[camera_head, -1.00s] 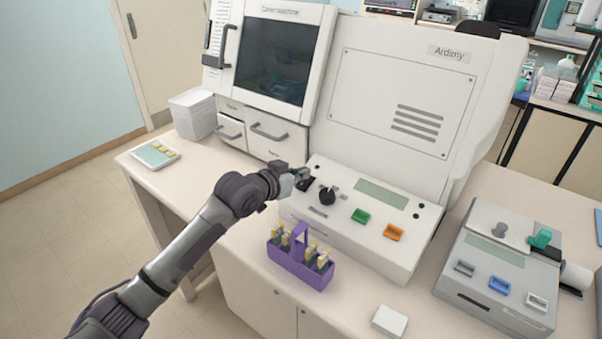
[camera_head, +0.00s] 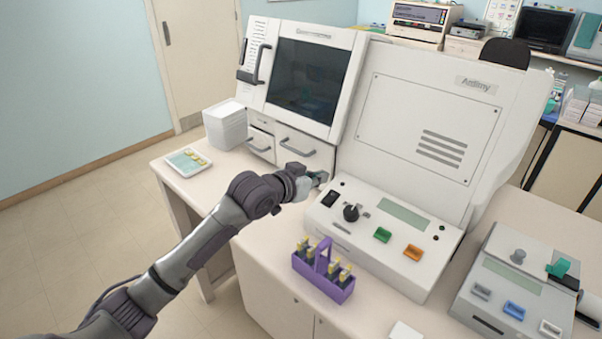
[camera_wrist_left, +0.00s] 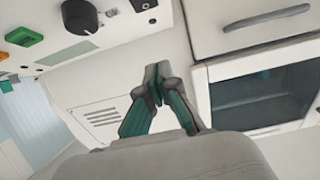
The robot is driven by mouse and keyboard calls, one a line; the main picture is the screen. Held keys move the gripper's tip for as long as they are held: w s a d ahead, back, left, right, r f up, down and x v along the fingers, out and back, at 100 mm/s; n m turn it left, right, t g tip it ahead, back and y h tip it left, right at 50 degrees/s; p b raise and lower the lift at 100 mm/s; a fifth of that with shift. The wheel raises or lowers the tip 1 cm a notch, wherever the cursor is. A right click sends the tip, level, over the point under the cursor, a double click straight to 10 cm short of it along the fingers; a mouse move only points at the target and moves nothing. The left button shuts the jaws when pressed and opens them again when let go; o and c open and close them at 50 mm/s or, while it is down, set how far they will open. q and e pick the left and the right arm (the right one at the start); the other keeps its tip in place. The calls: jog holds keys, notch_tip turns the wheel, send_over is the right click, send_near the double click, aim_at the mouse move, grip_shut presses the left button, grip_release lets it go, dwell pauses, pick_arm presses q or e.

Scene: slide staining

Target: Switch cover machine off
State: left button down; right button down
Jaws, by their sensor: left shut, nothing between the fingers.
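The large white machine (camera_head: 385,110) stands on the counter, with a dark-windowed unit on its left. Its low front control panel (camera_head: 400,262) carries a black rocker switch (camera_head: 329,199), a black knob (camera_head: 351,212), a green button (camera_head: 382,235) and an orange button (camera_head: 412,253). My left gripper (camera_head: 319,178) is shut and empty, just behind and left of the rocker switch, apart from it. In the left wrist view the closed fingers (camera_wrist_left: 157,78) show, with the switch (camera_wrist_left: 143,5) at the top edge. Which way the switch is set is unclear. My right gripper is not in view.
A purple rack (camera_head: 325,283) with yellow-topped items stands in front of the panel. A grey-white device (camera_head: 510,285) with coloured buttons stands at right. Drawers (camera_head: 301,148) lie behind my left gripper. A white bin (camera_head: 225,128) and a tray (camera_head: 188,162) sit at the counter's left end.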

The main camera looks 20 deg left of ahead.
pick_arm(q)
jog(key=r+b+v, duration=0.1)
jog(key=v, duration=0.5)
jog(key=shift+r, duration=0.25)
